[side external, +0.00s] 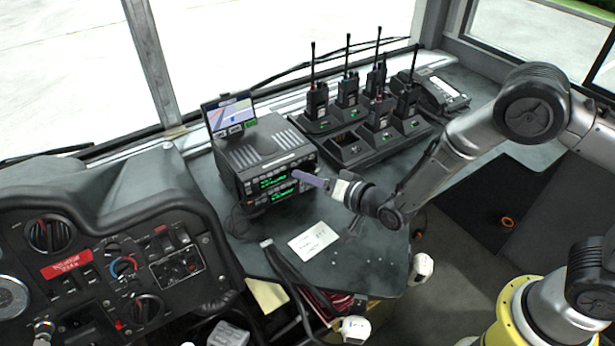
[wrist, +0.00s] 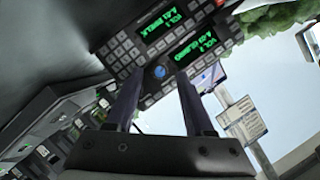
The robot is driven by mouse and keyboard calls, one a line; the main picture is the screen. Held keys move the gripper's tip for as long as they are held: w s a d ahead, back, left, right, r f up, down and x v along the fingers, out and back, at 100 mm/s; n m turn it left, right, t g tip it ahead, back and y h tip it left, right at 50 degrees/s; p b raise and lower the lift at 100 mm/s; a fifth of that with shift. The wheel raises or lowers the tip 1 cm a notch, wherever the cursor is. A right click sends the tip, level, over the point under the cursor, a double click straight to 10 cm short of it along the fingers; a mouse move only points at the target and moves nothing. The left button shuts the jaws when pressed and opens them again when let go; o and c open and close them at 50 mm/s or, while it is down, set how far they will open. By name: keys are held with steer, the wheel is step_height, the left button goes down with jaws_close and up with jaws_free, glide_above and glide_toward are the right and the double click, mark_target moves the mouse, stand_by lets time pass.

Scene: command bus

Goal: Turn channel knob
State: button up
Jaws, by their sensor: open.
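The black two-unit radio (side external: 262,160) stands on the grey counter and shows two green displays on its front. In the wrist view its front (wrist: 170,40) appears rotated, with keypads beside the displays. A small round blue knob (wrist: 160,72) sits on that front, between my two fingertips in the picture. My gripper (side external: 297,175) is open, with its purple fingers reaching to the right part of the radio's front. In the wrist view my gripper (wrist: 158,80) has one finger on each side of the knob. I cannot tell whether the fingers touch it. The fingers hide the knob in the side view.
A small screen (side external: 232,113) stands on top of the radio. Behind it is a charger (side external: 345,150) with several antenna handsets, and a desk phone (side external: 442,93). A paper note (side external: 315,240) lies on the counter in front. The dashboard (side external: 95,240) is at left.

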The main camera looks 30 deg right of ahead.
steer(key=shift+w+a+f, duration=0.1)
steer(key=shift+w+f, duration=0.05)
steer(key=shift+w, duration=0.4)
jaws_close()
